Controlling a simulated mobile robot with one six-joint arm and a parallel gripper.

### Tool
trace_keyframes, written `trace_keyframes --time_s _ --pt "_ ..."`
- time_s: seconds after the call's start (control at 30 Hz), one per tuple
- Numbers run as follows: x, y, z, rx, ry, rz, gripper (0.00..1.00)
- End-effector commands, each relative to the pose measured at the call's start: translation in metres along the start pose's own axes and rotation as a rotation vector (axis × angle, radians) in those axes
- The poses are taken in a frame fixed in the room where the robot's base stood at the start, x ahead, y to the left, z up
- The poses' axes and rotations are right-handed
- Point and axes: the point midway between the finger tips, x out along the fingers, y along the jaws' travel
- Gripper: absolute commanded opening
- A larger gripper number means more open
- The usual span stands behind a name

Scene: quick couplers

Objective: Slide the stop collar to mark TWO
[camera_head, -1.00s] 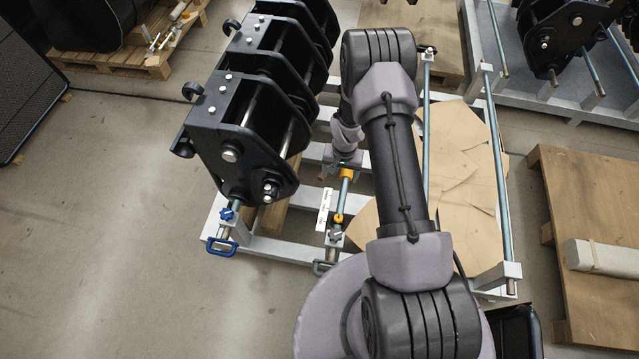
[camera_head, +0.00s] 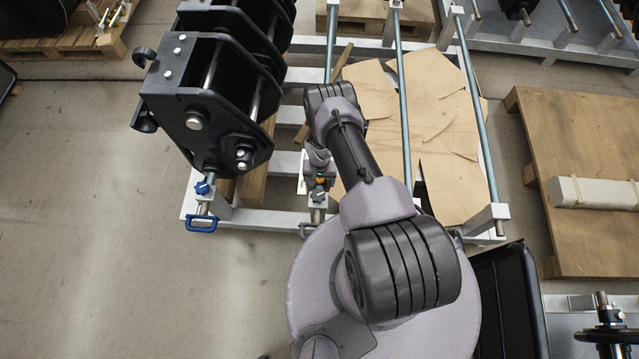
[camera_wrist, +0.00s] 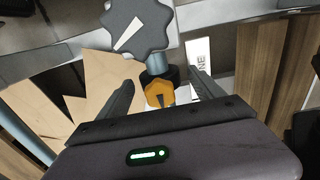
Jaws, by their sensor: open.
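The stop collar shows in the wrist view as a dark ring with an orange knob (camera_wrist: 159,93) on a blue-grey rod. The open fingers of my gripper (camera_wrist: 160,79) stand on either side of it, with gaps visible. A white plate (camera_wrist: 199,62) with partly visible lettering "NE" lies just right of the collar. Other marks are hidden. In the head view, my gripper (camera_head: 318,187) is low over the rod near the frame's front, with a bit of orange (camera_head: 320,181) showing. My arm hides much of the rod.
A grey lobed knob (camera_wrist: 140,25) with a white pointer sits beyond the collar in the wrist view. A black coupler (camera_head: 205,110) hangs left of my arm. Cardboard (camera_head: 440,130) and more rods (camera_head: 403,90) lie right. Open floor (camera_head: 80,220) is at left.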

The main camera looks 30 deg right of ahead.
Motion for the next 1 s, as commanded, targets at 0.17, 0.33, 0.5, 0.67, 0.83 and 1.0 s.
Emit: trace_keyframes --time_s 0.17,0.33,0.5,0.67,0.83,1.0 --pt "0.006 0.0 -0.0001 0.0 0.0 0.0 0.77" --pt "0.0054 0.0 0.0 0.0 0.0 0.0 0.77" --pt "0.0053 0.0 0.0 0.0 0.0 0.0 0.47" --pt "0.0053 0.0 0.0001 0.0 0.0 0.0 0.16" --pt "0.0053 0.0 0.0001 0.001 0.0 0.0 0.0" --pt "0.0059 0.0 -0.0003 0.001 0.0 0.0 0.0"
